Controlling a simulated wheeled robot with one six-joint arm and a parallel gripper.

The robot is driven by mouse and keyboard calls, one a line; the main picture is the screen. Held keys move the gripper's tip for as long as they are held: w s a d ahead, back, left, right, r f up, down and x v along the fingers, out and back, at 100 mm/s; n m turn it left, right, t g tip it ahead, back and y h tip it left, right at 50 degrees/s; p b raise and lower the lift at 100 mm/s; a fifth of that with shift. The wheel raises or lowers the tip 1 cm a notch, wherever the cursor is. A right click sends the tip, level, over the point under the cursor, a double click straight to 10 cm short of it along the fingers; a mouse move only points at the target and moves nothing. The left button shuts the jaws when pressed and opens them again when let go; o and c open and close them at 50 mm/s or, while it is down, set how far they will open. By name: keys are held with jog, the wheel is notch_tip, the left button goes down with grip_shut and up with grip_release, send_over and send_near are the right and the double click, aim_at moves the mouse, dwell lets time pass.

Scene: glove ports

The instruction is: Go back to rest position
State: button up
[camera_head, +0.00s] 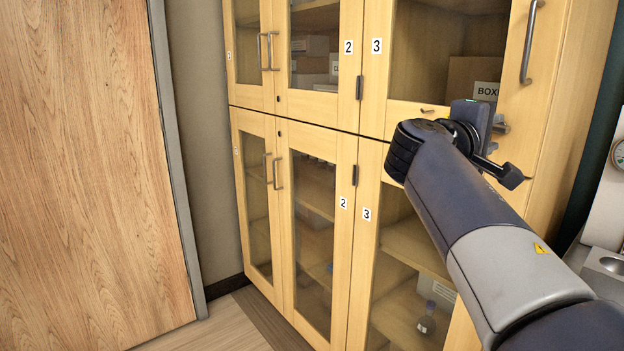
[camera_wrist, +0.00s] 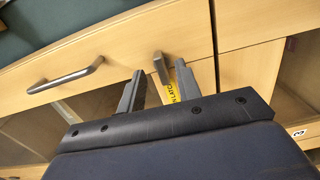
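My gripper (camera_wrist: 160,72) is open, its two dark fingers apart and pointing at the wooden cabinet front. A small grey metal knob (camera_wrist: 160,67) on the cabinet shows in the gap between the fingertips; I cannot tell whether either finger touches it. A yellow label (camera_wrist: 172,90) with partly hidden black lettering shows beside the right finger. In the head view my arm reaches up from the lower right, and my gripper (camera_head: 503,152) is close in front of the cabinet's right-hand section. Its fingers are partly hidden there by my wrist.
The wooden cabinet (camera_head: 320,125) has glass doors, numbered labels and bar handles, including one at the upper right (camera_head: 529,42). Its doors look closed. A wooden panel (camera_head: 85,180) stands at the left. White equipment with a gauge (camera_head: 619,154) is at the right edge. Some floor (camera_head: 225,325) is clear.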

aim_at(499, 127)
jog(key=x, duration=0.3)
jog(key=shift+w+d, duration=0.15)
jog(key=shift+d, duration=0.1)
jog(key=shift+w+r+n+p, duration=0.1)
jog(key=shift+r+n+p, duration=0.25)
jog(key=shift+p, duration=0.35)
jog(key=n+p, duration=0.3)
jog(key=shift+a+r, duration=0.1)
jog(key=shift+r, duration=0.05)
jog(key=n+p, duration=0.4)
jog(key=p, duration=0.1)
jog(key=shift+a+r+n, duration=0.1)
jog(key=shift+n, duration=0.25)
jog(key=shift+n+p, duration=0.7)
jog(key=shift+f, duration=0.25)
